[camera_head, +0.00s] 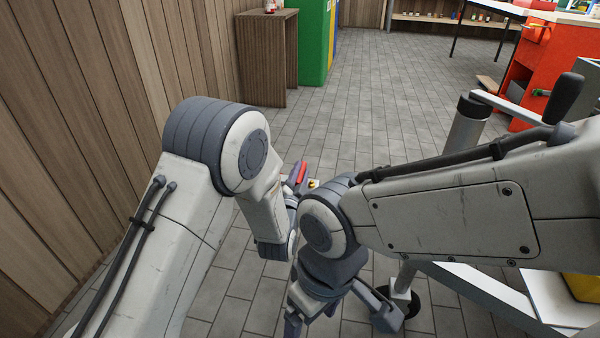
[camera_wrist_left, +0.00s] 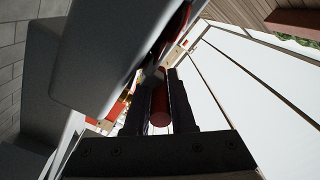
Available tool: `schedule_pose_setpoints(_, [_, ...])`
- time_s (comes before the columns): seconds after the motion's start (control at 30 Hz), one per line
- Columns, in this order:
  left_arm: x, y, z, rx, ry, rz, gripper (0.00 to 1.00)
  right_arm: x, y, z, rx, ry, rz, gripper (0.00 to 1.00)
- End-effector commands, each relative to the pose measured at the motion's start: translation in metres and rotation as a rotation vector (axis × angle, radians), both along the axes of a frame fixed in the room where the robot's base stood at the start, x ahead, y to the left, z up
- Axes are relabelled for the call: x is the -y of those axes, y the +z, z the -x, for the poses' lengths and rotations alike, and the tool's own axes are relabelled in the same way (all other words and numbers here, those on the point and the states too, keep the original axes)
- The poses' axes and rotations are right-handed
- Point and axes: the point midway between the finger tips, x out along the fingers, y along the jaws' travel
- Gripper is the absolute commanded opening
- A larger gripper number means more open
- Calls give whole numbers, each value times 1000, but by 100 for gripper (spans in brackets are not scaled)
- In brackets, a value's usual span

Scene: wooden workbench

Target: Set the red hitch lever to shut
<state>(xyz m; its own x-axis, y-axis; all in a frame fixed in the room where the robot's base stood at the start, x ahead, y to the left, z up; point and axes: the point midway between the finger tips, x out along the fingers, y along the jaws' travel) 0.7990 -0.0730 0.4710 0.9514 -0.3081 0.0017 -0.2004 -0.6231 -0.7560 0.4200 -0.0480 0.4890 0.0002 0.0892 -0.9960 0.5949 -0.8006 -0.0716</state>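The red hitch lever (camera_head: 301,172) shows as a short red bar near the middle of the head view, past the elbow of my right arm. In the left wrist view its red round handle (camera_wrist_left: 160,106) lies between the two dark fingers of my left gripper (camera_wrist_left: 163,95). The fingers lie close along both sides of the handle and look shut on it. The lever's base is mostly hidden. My right gripper (camera_head: 325,312) hangs low in the head view, apart from the lever and partly cut off by the bottom edge; its opening is unclear.
My two arms crowd together around the lever. A wooden wall (camera_head: 70,140) stands close on the left. A grey post with a black-handled crank (camera_head: 515,108) stands at the right. Tiled floor (camera_head: 350,100) is clear beyond, up to a small wooden table (camera_head: 267,55) and orange cabinet (camera_head: 560,65).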

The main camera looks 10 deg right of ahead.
Motion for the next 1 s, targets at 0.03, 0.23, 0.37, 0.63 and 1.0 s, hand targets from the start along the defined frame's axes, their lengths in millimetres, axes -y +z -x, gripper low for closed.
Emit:
schedule_pose_setpoints(0.03, [0, -3, 1, -5, -2, -3, 41, 0, 0, 0, 0, 0, 0, 88])
schedule_pose_setpoints(0.23, [1, -2, 1, -4, -4, -2, 52, 0, 0, 0, 0, 0, 0, 88])
schedule_pose_setpoints(0.37, [2, -1, 1, -4, -5, -2, 52, 0, 0, 0, 0, 0, 0, 88])
schedule_pose_setpoints(0.63, [-6, 32, -2, -21, -4, 68, 52, 0, 13, 0, 0, 0, 0, 88])
schedule_pose_setpoints(1.0, [-44, 85, -14, -167, 2, 521, 52, 0, 32, 0, 0, 0, 0, 88])
